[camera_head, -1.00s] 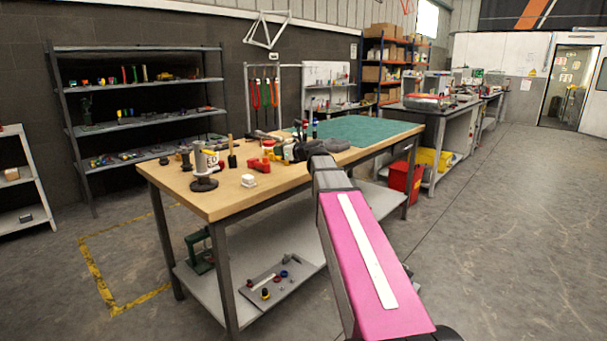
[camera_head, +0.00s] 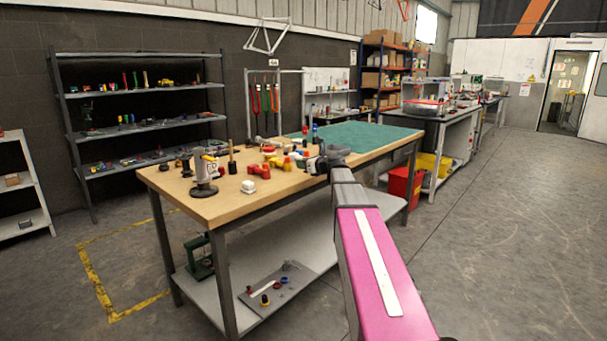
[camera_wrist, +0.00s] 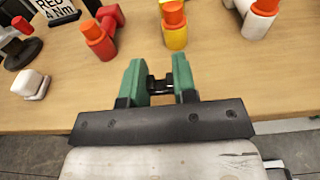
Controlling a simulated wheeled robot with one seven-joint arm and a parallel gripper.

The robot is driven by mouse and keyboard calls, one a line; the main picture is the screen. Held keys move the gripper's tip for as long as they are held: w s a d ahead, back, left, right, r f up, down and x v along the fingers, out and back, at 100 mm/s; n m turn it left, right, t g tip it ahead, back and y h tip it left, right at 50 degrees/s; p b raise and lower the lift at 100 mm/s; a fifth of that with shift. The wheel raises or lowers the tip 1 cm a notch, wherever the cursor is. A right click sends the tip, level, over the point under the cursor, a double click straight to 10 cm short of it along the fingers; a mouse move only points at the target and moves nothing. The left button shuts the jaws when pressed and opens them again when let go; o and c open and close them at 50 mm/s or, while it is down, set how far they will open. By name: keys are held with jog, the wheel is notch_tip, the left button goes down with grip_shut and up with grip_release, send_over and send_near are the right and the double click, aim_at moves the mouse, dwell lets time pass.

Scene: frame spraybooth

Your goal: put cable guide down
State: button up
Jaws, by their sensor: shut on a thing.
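My gripper (camera_wrist: 159,82) has green fingers and is shut on a small black part, which I take for the cable guide (camera_wrist: 160,84), in the wrist view. The part sits between the fingertips, above the near edge of the wooden bench top (camera_wrist: 220,85). I cannot tell how high it is above the wood. In the head view my gripper (camera_head: 317,164) is over the bench's near edge, and the held part is too small to make out there.
Red (camera_wrist: 100,38), yellow (camera_wrist: 174,28) and white (camera_wrist: 257,18) pieces with orange tops stand beyond the fingers. A white block (camera_wrist: 31,84) and a stand with a sign (camera_wrist: 55,9) are at left. A green mat (camera_head: 365,135) covers the bench's far right. Bare wood lies around the fingers.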

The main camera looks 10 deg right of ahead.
aim_at(304, 178)
jog(key=shift+f, duration=1.95)
jog(key=o, duration=0.9)
jog(key=shift+f, duration=0.15)
